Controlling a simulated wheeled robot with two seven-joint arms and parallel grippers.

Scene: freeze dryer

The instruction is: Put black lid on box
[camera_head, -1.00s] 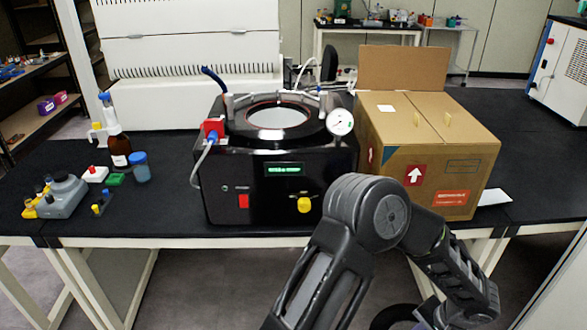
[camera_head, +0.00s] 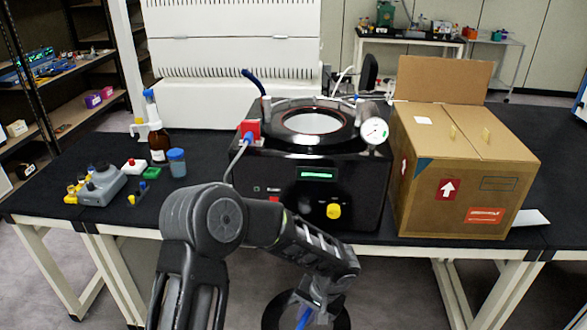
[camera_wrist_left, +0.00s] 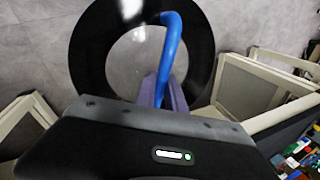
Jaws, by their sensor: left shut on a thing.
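The black lid (camera_head: 275,313) is a round disc with a clear centre and a blue handle. It is partly cut off at the bottom of the head view. My left gripper (camera_head: 303,300) is shut on the blue handle. In the left wrist view the lid's black ring (camera_wrist_left: 90,50) and curved blue handle (camera_wrist_left: 172,45) show beyond the gripper (camera_wrist_left: 163,92), with floor behind. The lid is in front of the table, apart from the black box (camera_head: 270,180). My right gripper is not in view.
A gauge (camera_head: 374,131) and a blue hose stick up beside the ring. A cardboard box (camera_head: 450,200) stands close on the right. Bottles (camera_head: 158,145) and small items stand on the left of the black table (camera_head: 60,180). The table's front edge lies between lid and box.

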